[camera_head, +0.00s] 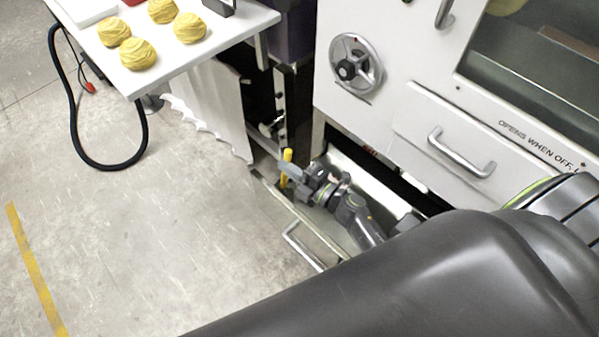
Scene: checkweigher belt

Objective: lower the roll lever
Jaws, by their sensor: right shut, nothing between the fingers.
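A short yellow handle (287,155), which looks like the grip of the roll lever, stands nearly upright low at the machine, beside the open drawer. My right gripper (284,170) reaches in from the lower right, with its grey fingertips at the yellow handle. They overlap it in the picture, and the handle shows above and below them. The fingers are shut with nothing between them. I cannot tell whether they touch the handle. The lever's base and pivot are hidden. My left gripper is not in view.
A drawer with a bar handle (303,246) stands open under my right wrist. The white machine front carries a handwheel (356,68) and a closed drawer (462,150). A white table (185,54) with several yellow dough pieces is at upper left. The floor at left is mostly clear, apart from a black hose (75,140).

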